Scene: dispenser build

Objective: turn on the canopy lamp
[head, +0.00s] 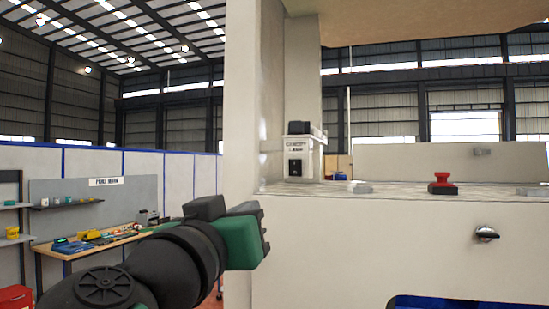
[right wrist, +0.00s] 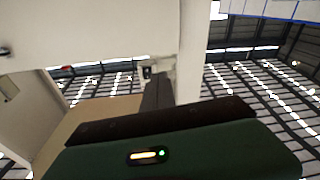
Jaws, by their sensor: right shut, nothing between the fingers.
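A small pale box (head: 307,157) with a label that seems to read "CANOPY" is on the cream post, above the back of the counter. A dark switch (head: 296,168) sits on its front; its setting is too small to tell. The beige canopy (head: 430,18) is overhead, and I cannot make out a lamp on it. My right gripper (head: 258,228), dark and green, is shut and empty, low and to the left of the box, in front of the cream frame. In the right wrist view the box seems to show beyond the fingers (right wrist: 155,92). My left gripper is not in view.
The cream frame's upright (head: 240,90) stands beside my right gripper. A red knob (head: 442,184) stands on the counter (head: 400,196), and a metal knob (head: 487,234) is on its front panel. A workbench (head: 100,245) with tools is at the left.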

